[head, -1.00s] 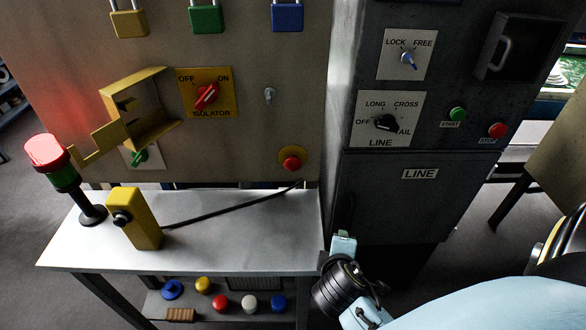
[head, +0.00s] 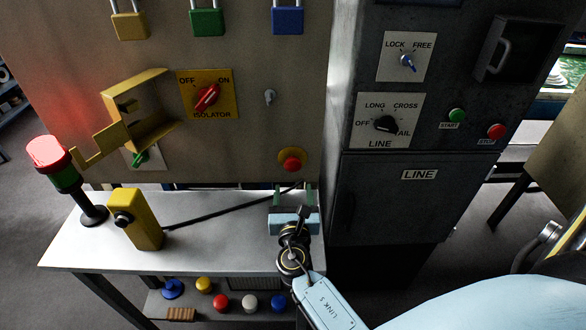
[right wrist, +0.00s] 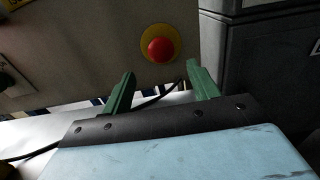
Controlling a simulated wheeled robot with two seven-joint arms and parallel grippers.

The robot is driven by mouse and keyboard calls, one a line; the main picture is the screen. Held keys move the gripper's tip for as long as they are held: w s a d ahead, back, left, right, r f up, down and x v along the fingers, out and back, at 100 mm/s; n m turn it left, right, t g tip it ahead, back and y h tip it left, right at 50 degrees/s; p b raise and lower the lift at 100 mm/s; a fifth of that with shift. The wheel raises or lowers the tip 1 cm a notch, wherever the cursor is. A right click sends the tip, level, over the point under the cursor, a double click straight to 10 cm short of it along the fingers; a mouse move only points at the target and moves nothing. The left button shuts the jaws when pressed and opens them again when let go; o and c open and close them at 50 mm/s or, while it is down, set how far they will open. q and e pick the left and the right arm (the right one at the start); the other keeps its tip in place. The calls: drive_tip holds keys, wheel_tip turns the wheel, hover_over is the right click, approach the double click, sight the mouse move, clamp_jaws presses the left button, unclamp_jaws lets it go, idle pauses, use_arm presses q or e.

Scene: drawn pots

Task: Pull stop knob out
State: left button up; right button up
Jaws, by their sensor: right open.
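The red stop knob (head: 291,165) sits on a round yellow plate on the upright panel, above the right end of the bench. In the right wrist view the red knob (right wrist: 161,50) is ahead of the fingers, slightly above the line between their tips. My right gripper (head: 292,188) is open and empty, just below and in front of the knob, not touching it as far as I can see. Its two green fingers also show in the right wrist view (right wrist: 161,72), spread apart. My left gripper is not in view.
The grey LINE cabinet (head: 418,200) stands close on the right, with a smaller red STOP button (head: 496,131). The white bench (head: 215,245) lies below, with a black cable (head: 225,211) and a yellow box (head: 136,220). The yellow isolator (head: 207,94) is up left.

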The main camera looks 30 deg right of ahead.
sight(293, 166)
drive_tip(key=x, duration=0.8)
drive_tip(key=shift+w+d, duration=0.3)
